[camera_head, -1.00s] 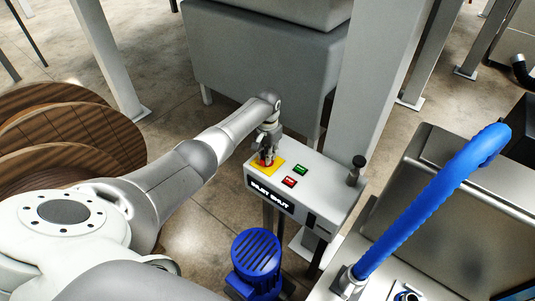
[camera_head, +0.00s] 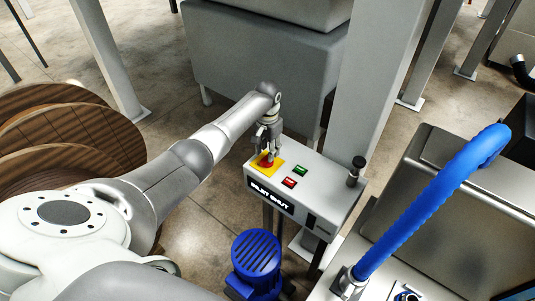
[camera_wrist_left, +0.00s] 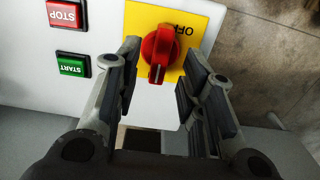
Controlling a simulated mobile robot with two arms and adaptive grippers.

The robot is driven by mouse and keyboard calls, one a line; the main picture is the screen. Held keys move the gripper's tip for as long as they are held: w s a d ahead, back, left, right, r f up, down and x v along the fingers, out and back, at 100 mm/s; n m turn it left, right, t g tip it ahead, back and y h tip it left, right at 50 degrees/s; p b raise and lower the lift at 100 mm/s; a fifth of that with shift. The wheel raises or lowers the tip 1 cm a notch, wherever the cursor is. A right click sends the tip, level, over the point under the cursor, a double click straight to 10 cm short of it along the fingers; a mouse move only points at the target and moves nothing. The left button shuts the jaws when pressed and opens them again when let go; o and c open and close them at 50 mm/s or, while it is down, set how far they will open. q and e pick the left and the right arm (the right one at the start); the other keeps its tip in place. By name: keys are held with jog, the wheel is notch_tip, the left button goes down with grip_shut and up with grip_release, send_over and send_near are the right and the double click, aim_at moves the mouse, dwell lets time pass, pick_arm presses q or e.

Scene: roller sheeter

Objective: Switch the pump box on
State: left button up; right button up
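The pump box (camera_head: 325,183) is a light grey box on a post, in the middle of the head view. A red rotary knob (camera_head: 266,161) sits on a yellow plate (camera_head: 273,170) on its top left; the knob also shows in the left wrist view (camera_wrist_left: 160,50). The plate reads "OFF", upside down in the wrist view, and the knob's pale mark points away from that word. My left gripper (camera_head: 268,146) is just above the knob. In the left wrist view its fingers (camera_wrist_left: 158,80) are apart, either side of the knob, with gaps. My right gripper is out of view.
Beside the knob are a green START button (camera_head: 300,169) and a red STOP button (camera_head: 289,182). A dark label (camera_head: 270,195) is on the box front. A blue motor (camera_head: 256,255) stands below, a blue hose (camera_head: 425,205) to the right, and a grey post (camera_head: 375,90) behind.

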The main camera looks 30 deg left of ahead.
pick_arm(q)
notch_tip(320, 180, up, 9)
dwell(0.3)
dwell(0.7)
